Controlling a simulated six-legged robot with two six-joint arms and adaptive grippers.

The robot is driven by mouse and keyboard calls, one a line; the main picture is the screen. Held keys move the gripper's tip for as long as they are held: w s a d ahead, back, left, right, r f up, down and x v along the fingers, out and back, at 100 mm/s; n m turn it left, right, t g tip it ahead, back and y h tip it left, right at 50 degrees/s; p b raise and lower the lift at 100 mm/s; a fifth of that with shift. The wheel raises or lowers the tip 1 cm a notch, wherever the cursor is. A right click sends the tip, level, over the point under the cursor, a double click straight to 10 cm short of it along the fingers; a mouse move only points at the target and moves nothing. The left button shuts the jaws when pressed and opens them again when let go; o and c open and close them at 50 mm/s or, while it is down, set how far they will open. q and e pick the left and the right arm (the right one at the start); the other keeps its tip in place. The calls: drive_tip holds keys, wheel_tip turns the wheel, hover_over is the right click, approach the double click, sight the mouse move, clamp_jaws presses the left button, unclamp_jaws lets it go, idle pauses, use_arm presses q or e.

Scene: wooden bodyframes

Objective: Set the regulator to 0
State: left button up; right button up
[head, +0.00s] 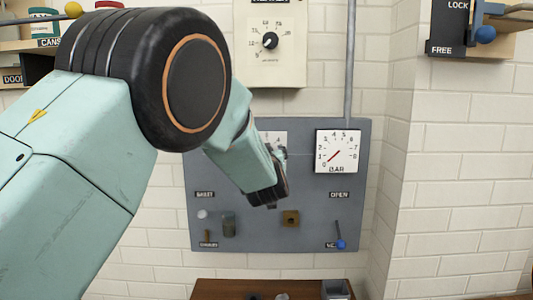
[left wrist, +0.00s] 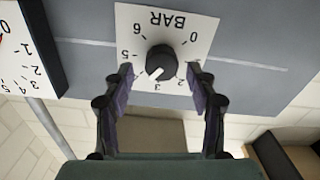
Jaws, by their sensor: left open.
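The regulator is a black knob (left wrist: 161,62) on a white plate (left wrist: 205,22) marked BAR with numbers from 0 to 6, seen upside down in the left wrist view. Its white pointer mark faces the picture's lower left, around 3 to 4, away from the 0. In the head view the plate (head: 274,138) is partly hidden behind my left gripper (head: 279,152). My left gripper is open, its two fingers (left wrist: 161,80) spread left and right of the knob. I cannot tell whether they touch it. My right gripper is not in view.
A dial box (head: 270,45) hangs above. A wooden table (head: 230,289) stands below.

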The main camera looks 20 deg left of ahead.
use_arm(q)
drive_tip(key=shift+w+a+f, duration=0.2)
drive_tip(key=shift+w+a, duration=0.05)
drive_tip(key=shift+a, duration=0.05)
drive_tip(key=shift+s+d+r, duration=0.2)
drive_tip(key=shift+s+d, duration=0.1)
drive_tip(key=c, duration=0.5)
drive_tip(key=shift+a, duration=0.15)
drive_tip(key=c, duration=0.4)
drive_tip(key=shift+c, duration=1.2)
drive_tip(key=shift+f, duration=0.1)
